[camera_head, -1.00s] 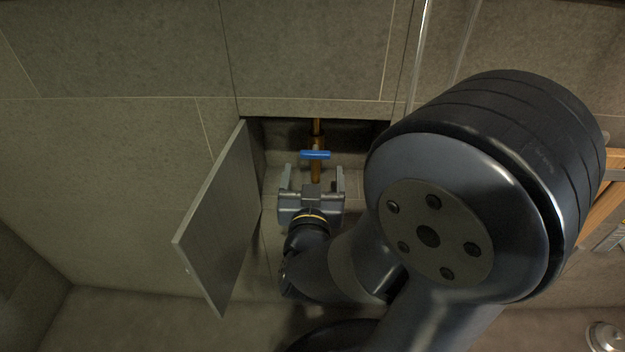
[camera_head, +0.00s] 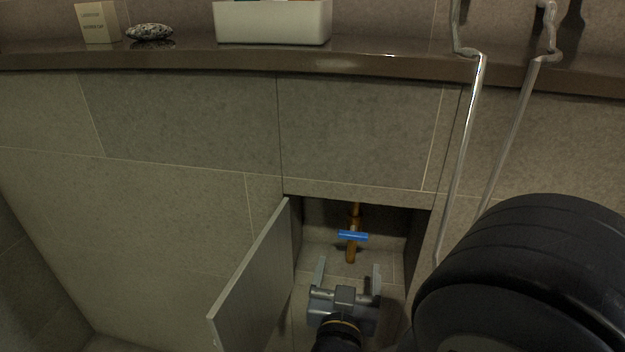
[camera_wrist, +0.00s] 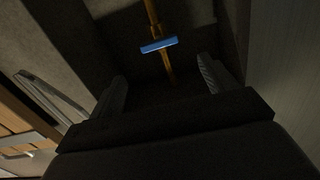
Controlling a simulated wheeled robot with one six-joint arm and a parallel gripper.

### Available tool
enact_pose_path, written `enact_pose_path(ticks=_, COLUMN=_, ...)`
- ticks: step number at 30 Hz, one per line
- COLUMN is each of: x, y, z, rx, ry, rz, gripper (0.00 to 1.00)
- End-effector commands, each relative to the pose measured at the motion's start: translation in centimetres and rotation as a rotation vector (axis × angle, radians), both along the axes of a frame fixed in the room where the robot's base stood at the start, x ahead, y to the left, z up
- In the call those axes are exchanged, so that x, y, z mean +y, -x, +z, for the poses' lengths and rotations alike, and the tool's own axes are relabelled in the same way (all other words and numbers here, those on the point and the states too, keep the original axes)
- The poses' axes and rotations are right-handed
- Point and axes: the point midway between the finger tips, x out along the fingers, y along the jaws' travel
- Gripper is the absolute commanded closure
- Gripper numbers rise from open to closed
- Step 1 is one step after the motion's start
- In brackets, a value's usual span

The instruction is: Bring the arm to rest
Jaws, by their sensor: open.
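My gripper (camera_head: 347,279) is open and empty at the front of a wall recess, below and in front of a blue valve handle (camera_head: 353,236) on a copper pipe (camera_head: 351,254). Its two fingers are spread apart and touch neither the handle nor the pipe. In the wrist view, the blue handle (camera_wrist: 158,45) lies beyond the fingertips, roughly midway between them, and crosses the pipe at a slight tilt. My arm covers the lower right of the head view.
A grey access door (camera_head: 252,285) stands open left of the recess. Metal rails (camera_head: 470,130) hang at the right. Above runs a brown counter (camera_head: 180,58) with a white bin (camera_head: 273,22), a dark stone (camera_head: 150,32) and a small box (camera_head: 97,22).

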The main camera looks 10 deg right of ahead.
Motion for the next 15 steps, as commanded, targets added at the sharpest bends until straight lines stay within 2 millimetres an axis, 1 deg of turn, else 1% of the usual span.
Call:
enact_pose_path(ticks=5, x=-0.2, y=-0.5, z=-0.1, rx=0.0, ry=-0.001, rz=-0.003, gripper=0.2)
enact_pose_path(ticks=8, x=-0.4, y=-1.1, z=-0.2, rx=-0.001, ry=-0.002, rz=-0.005, gripper=0.2)
enact_pose_path(ticks=15, x=-1.3, y=-3.6, z=-0.3, rx=-0.001, ry=-0.002, rz=-0.005, gripper=0.2)
